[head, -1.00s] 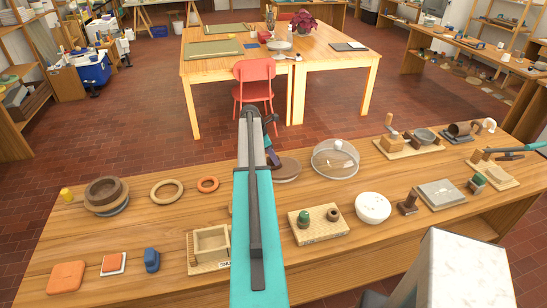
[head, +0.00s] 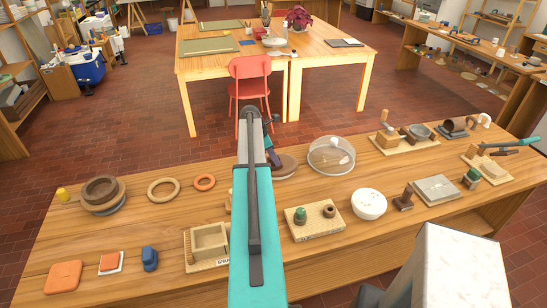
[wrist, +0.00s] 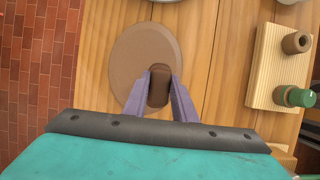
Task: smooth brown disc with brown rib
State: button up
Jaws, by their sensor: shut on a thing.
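The smooth brown disc (wrist: 135,55) lies over the wooden bench in the wrist view, flat side toward me. Its darker brown rib (wrist: 159,86) stands up near the disc's edge closest to my gripper. My gripper (wrist: 160,80) is shut on this rib, with one purple finger on each side. In the head view the disc (head: 287,167) shows just right of my arm, partly hidden behind it. I cannot tell whether the disc touches the bench top or hangs slightly above it.
A clear dome (head: 331,155) stands close right of the disc. The bench (wrist: 205,50) beside the disc is bare.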

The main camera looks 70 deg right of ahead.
aim_at(287, 161)
jog(key=shift+s, duration=0.15)
jog(key=shift+s+d+f, duration=0.1)
jog(key=shift+s+d, duration=0.15)
jog(key=shift+s, duration=0.45)
jog(key=shift+s+d+f, duration=0.1)
jog(key=shift+s+d, duration=0.1)
jog(key=shift+s, duration=0.45)
jog(key=shift+s+d, duration=0.1)
jog(key=shift+s+d+r+p, duration=0.1)
jog(key=shift+s+d+p, duration=0.2)
jog(key=shift+d, duration=0.35)
jog(key=shift+s+d+r+p, duration=0.15)
jog(key=shift+s+d, duration=0.15)
jog(key=shift+d, duration=0.3)
jog(key=shift+d, duration=0.15)
jog(key=shift+w+d+f, duration=0.1)
jog(key=shift+w+d, duration=0.15)
jog(key=shift+d, duration=0.45)
jog(key=shift+w+d, duration=0.2)
jog(key=shift+d, duration=0.45)
